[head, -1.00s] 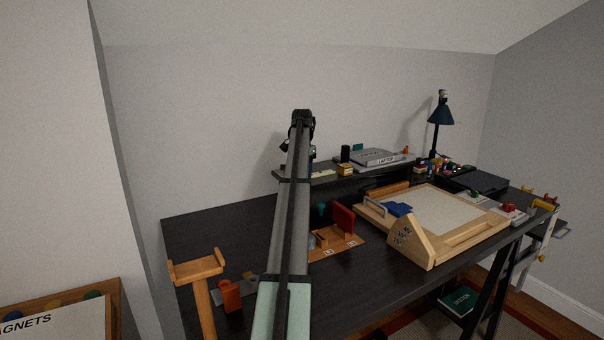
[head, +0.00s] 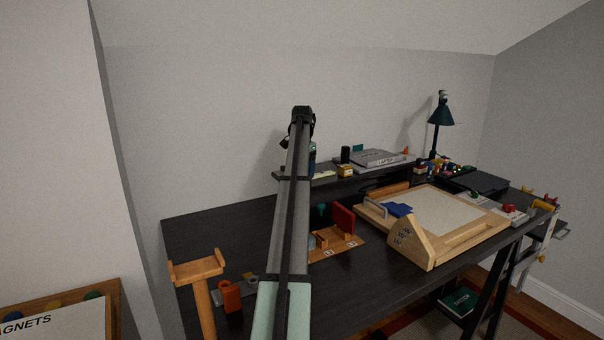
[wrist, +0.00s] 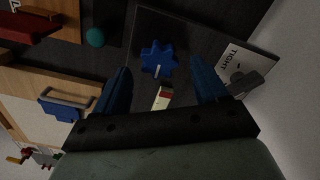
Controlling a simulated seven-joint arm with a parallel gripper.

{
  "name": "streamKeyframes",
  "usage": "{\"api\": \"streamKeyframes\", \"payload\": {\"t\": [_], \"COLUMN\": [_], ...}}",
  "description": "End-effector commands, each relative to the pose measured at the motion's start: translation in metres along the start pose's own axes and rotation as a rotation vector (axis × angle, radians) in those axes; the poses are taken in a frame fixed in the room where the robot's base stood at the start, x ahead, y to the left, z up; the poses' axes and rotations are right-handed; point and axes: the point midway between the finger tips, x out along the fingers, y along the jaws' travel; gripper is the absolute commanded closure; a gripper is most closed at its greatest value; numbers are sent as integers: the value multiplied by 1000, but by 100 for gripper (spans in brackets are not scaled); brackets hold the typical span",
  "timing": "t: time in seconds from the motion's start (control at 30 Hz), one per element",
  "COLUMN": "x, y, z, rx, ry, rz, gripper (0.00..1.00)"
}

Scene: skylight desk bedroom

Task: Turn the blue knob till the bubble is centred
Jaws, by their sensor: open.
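In the wrist view the blue knob (wrist: 158,59) is a lobed wheel with a pale mark, on a dark panel. My gripper (wrist: 163,78) is open and empty, with one dark blue finger on each side of the knob's near side; the knob lies beyond the fingertips, and I see no contact. A small pale piece with a red end (wrist: 162,98) shows between the fingers, partly cut off by my gripper; I cannot make out a bubble in it. In the head view my arm hides the knob.
A plate marked TIGHT (wrist: 235,65) with a grey lever lies close to the right finger. A teal ball (wrist: 95,37) is at the left.

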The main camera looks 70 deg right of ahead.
Motion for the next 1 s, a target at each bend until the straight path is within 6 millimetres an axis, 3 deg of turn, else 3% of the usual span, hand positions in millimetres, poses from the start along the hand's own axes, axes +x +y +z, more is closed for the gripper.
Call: {"api": "streamKeyframes", "payload": {"t": [0.5,0.7,1.0], "x": [-97,-118,-125], "y": [-1,0,0], "z": [-1,-1,0], "rx": [0,0,0], "ry": [1,3,3], "rz": [-1,-2,-2], "gripper": [27,27,27]}}
